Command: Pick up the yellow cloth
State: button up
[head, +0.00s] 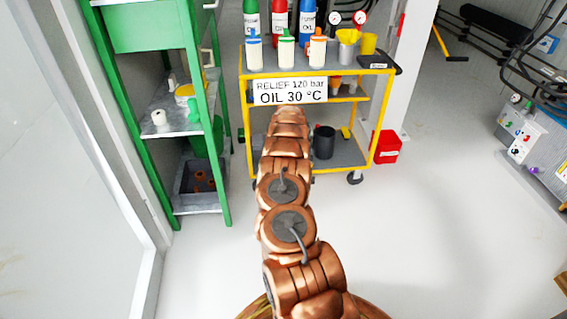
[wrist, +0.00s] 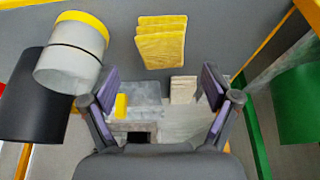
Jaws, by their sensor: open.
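The yellow cloth (wrist: 161,42) shows in the wrist view as a small folded stack on a grey surface, ahead of my gripper and roughly centred. My gripper (wrist: 157,90) is open, with its two purple-padded fingers apart on either side and nothing held between them. The cloth lies beyond the fingertips and does not touch them. In the head view my arm reaches to the yellow cart (head: 375,125), and my gripper is hidden behind the arm and a sign. I cannot make out the cloth for certain there.
In the wrist view, a black cylinder (wrist: 22,95) and a white jar with a yellow band (wrist: 68,62) stand left of the cloth. A green cylinder (wrist: 298,100) is at right. In the head view, a green shelf (head: 215,165) stands left and a red box (head: 386,147) right.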

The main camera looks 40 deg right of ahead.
jog(key=b+x, duration=0.2)
jog(key=x, duration=0.1)
jog(key=shift+a, duration=0.2)
jog(key=shift+w+d+f+b, duration=0.25)
jog(key=shift+w+f+b, duration=0.05)
jog(key=shift+f+b, duration=0.25)
jog(key=shift+w+f, duration=0.1)
jog(key=shift+f, duration=0.25)
jog(key=shift+c, duration=0.4)
jog(key=c, duration=0.9)
jog(key=shift+c, duration=0.2)
jog(key=shift+r, duration=0.15)
